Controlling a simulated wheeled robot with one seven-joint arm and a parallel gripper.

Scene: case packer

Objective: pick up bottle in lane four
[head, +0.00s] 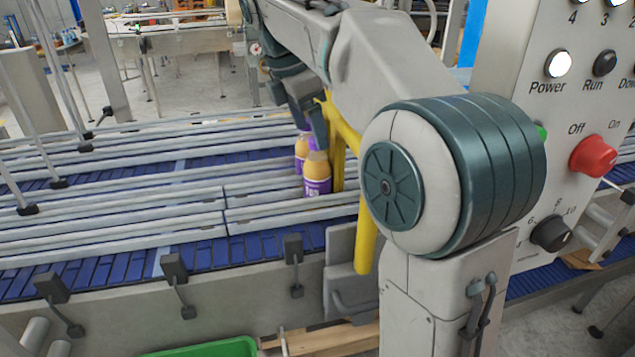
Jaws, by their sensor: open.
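My gripper (312,135) is open and points down at the bottles' tops from above. One dark finger overlaps the bottles in the picture; the other finger is not clear. I cannot tell whether it touches a bottle. No lane numbers show on the conveyor (262,248).
Grey guide rails (110,225) divide the blue belts. A yellow post (365,235) stands close right of the bottles, partly behind my arm. A control panel (560,130) with a red knob (592,156) fills the right. A green bin (205,348) sits low in front.

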